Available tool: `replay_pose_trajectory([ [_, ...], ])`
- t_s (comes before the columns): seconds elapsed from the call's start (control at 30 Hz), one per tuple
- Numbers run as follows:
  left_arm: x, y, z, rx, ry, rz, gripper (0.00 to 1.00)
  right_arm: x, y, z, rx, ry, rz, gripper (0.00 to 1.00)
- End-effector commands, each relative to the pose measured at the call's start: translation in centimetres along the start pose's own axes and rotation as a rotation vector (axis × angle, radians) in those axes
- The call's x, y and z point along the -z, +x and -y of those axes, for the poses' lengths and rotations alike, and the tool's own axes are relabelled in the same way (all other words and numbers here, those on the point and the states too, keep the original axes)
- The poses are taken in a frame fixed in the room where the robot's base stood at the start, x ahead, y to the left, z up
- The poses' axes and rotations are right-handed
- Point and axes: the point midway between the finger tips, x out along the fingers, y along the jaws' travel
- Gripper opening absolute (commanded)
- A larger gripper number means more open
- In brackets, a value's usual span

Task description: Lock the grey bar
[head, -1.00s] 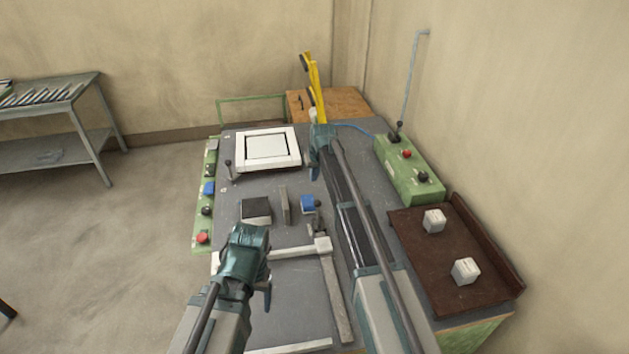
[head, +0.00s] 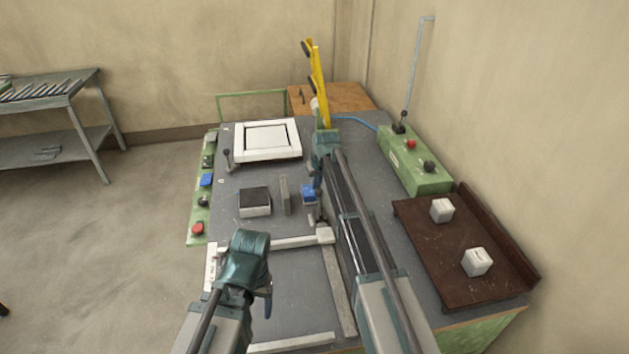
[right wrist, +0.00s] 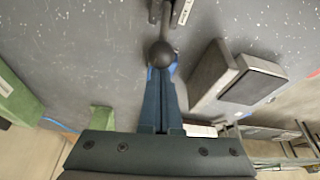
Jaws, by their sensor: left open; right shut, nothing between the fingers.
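Pale grey bars form an L-shaped frame on the bench: a cross bar (head: 290,242) and a bar (head: 338,290) running toward me. A small blue block (head: 308,194) sits behind their corner piece (head: 325,235). A lever with a black ball knob (right wrist: 162,54) stands by the corner. My right gripper (head: 318,187) is shut and empty, low beside the blue block. In the right wrist view its fingertips (right wrist: 162,72) are at the knob, partly behind it; contact cannot be told. My left gripper (head: 262,292) is open and empty, above the bench left of the near bar.
A dark-topped block (head: 255,202) and an upright grey plate (head: 285,195) stand left of the blue block. Behind is a white square frame (head: 268,140). At right are a green control box (head: 415,165) and a brown tray (head: 450,255) with two white cubes.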

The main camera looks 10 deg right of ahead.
Motion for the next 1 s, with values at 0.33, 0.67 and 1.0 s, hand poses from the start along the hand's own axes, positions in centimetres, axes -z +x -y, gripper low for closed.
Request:
replay_pose_trajectory([
  [0.33, 0.0, 0.1, 0.0, 0.000, 0.000, 0.000, 0.71, -0.1, 0.0, 0.0, -0.001, 0.000, -0.008, 0.00],
  [0.67, 0.0, 0.4, 0.0, 0.000, 0.000, 0.000, 0.71, -0.7, -0.5, 0.1, -0.010, -0.003, -0.072, 0.00],
  [1.0, 0.1, 0.9, -0.1, 0.000, 0.000, 0.000, 0.71, -1.6, -1.0, 0.2, -0.020, -0.007, -0.144, 0.00],
])
